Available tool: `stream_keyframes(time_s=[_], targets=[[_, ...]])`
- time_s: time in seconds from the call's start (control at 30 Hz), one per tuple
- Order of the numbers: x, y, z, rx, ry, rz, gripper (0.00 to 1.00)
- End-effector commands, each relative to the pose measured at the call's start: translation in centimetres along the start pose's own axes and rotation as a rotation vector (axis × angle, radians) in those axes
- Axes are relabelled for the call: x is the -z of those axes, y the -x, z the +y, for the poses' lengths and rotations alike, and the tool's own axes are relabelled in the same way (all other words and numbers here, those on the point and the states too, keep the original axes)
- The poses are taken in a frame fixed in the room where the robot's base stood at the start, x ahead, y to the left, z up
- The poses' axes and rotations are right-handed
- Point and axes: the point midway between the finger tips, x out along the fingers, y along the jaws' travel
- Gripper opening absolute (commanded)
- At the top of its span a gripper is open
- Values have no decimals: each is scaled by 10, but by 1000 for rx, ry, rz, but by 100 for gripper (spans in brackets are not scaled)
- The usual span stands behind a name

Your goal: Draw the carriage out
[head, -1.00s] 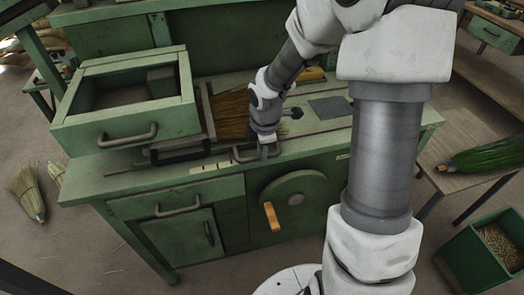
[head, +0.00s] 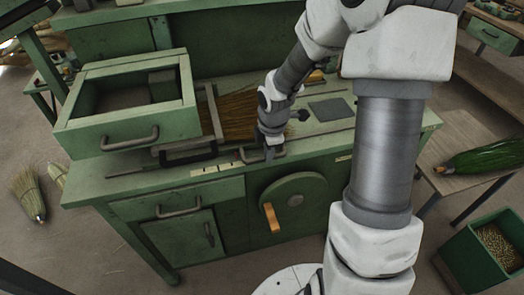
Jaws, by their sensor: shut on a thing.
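My gripper (head: 270,150) is shut on a dark U-shaped handle (head: 246,157) at the front of the green bench top, beside a strip of pale scale marks (head: 211,168). The handle appears to belong to the carriage, whose body is mostly hidden behind my wrist. A fan of brown broom straw (head: 236,112) lies left of my wrist, its left end by a wooden board (head: 210,112). A dark frame (head: 187,156) stands left of the handle. I cannot tell how these parts join.
A green open-topped box (head: 120,126) with a front handle stands at the bench's left. A disc with an orange grip (head: 270,216) is on the bench front. A dark plate (head: 330,109) lies right of my wrist. A side table (head: 462,195) stands at the right.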

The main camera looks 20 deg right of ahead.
Motion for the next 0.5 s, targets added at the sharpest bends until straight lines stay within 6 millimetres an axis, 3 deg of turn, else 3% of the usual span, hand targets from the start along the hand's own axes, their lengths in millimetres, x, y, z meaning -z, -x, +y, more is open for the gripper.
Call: stream_keyframes(time_s=[0.03, 0.5], targets=[[-16, 5, 0, 4, -11, -6, 0], [-141, 7, 0, 4, -14, -5, 0]])
